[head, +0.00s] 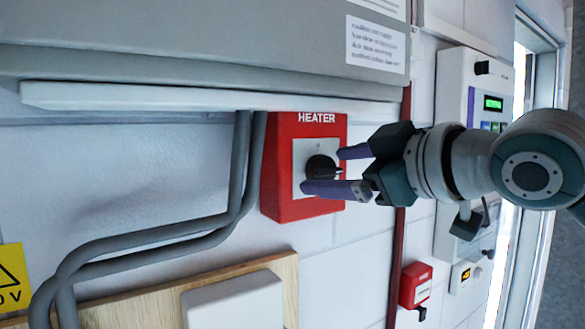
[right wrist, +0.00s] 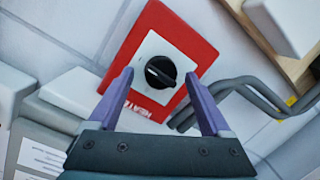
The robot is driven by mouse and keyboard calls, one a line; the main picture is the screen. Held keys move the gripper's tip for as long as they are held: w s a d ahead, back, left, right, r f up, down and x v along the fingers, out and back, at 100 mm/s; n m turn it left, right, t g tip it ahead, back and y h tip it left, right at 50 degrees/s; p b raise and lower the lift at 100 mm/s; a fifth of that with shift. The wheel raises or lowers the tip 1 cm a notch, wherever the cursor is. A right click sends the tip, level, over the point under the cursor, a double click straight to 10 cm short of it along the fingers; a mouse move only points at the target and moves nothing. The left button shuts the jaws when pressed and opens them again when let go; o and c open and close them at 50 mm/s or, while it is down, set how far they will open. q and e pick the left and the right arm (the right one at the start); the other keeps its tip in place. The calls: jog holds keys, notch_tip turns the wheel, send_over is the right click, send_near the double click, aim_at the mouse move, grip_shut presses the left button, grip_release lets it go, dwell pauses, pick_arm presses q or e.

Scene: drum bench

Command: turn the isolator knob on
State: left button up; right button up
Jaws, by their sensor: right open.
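The isolator is a red box (head: 283,197) marked HEATER on the white block wall, with a pale square plate. Its round black knob (head: 321,168) sits on the plate, with a raised grip bar across it. In the right wrist view the knob (right wrist: 160,72) lies ahead of the fingertips, between their lines. My right gripper (head: 322,170) comes in from the right with its two purple fingers open, one above and one below the knob in the head view. I cannot tell whether the fingers touch the knob. My left gripper is not in view.
A grey cabinet (head: 200,40) with a white ledge (head: 200,97) overhangs the box. Grey conduits (head: 150,238) run down left of it. A wooden board (head: 150,297) is below. A control panel (head: 455,90) and a small red box (head: 415,284) are at right.

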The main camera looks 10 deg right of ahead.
jog(key=shift+s+d+f+b, duration=0.1)
jog(key=shift+s+d+b, duration=0.1)
jog(key=shift+s+b, duration=0.15)
jog(key=b+v, duration=0.6)
jog(key=v, duration=0.3)
jog(key=shift+r, duration=0.2)
jog(key=shift+a, duration=0.1)
notch_tip(320, 180, down, 12)
jog(key=s+m+g+h, duration=0.2)
jog(key=m+g, duration=0.1)
jog(key=s+f+m+g+h, duration=0.3)
jog(key=s+f+m+g, duration=0.2)
jog(key=s+f, duration=1.5)
jog(key=s+g, duration=0.1)
jog(key=g, duration=0.2)
jog(key=shift+a+f+g+h, duration=0.25)
jog(key=shift+f+g+h, duration=0.05)
jog(key=shift+f, duration=0.05)
jog(key=shift+s, duration=0.15)
